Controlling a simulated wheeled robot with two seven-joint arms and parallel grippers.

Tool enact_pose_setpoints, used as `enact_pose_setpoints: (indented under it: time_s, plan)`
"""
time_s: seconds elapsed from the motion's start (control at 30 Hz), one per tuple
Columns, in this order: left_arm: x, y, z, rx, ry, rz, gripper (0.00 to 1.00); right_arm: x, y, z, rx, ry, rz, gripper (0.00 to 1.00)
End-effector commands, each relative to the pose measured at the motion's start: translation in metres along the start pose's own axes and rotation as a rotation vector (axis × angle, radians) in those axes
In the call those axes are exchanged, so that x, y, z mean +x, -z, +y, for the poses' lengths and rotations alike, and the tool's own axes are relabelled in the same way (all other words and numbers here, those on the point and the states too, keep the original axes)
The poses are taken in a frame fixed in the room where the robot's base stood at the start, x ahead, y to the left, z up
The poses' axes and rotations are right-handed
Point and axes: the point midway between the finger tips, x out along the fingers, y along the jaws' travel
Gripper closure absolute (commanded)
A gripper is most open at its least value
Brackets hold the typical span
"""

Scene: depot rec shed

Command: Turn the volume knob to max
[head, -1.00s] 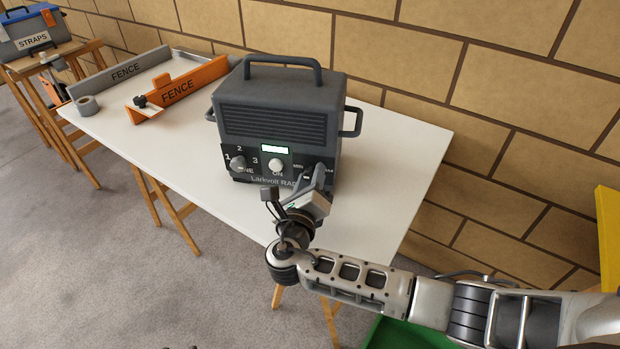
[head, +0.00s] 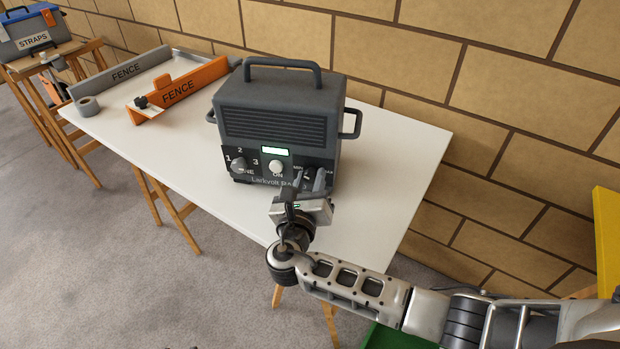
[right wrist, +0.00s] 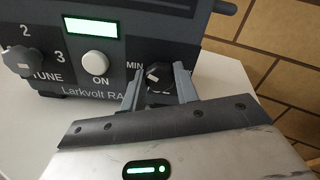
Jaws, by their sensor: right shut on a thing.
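The dark grey radio (head: 277,115), labelled Larkvolt, stands on the white table. Its volume knob (right wrist: 158,74) is a dark knob at the right of the front panel, beside the MIN label. My right gripper (right wrist: 159,84) has its two fingers on either side of this knob and is shut on it. In the head view, my right gripper (head: 309,181) reaches the panel's lower right from the front. The fingers hide the MAX label and much of the volume scale in the wrist view. I cannot read the knob's exact setting. My left gripper is not in view.
The tune knob (right wrist: 22,60) and white ON button (right wrist: 95,64) sit left of the volume knob. The display (head: 275,151) glows green. A brick wall stands behind.

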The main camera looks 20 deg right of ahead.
Motion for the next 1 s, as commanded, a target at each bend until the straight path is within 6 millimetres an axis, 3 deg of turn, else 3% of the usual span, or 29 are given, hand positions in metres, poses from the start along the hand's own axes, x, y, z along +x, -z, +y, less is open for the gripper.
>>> enact_pose_setpoints:
  time_s: [0.4,0.9,0.93,1.0]
  plan:
    - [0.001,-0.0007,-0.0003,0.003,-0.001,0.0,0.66,-0.0006,0.0005,0.0004,0.189,-0.001,0.002,0.93]
    - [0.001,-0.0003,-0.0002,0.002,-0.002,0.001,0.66,-0.0005,0.0002,0.0004,0.211,-0.001,0.001,0.93]
    - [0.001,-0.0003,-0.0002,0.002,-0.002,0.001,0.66,-0.0005,0.0002,0.0003,0.21,-0.001,0.001,0.67]
    - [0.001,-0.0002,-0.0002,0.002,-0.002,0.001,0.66,-0.0005,0.0002,0.0003,0.21,-0.001,0.001,0.48]
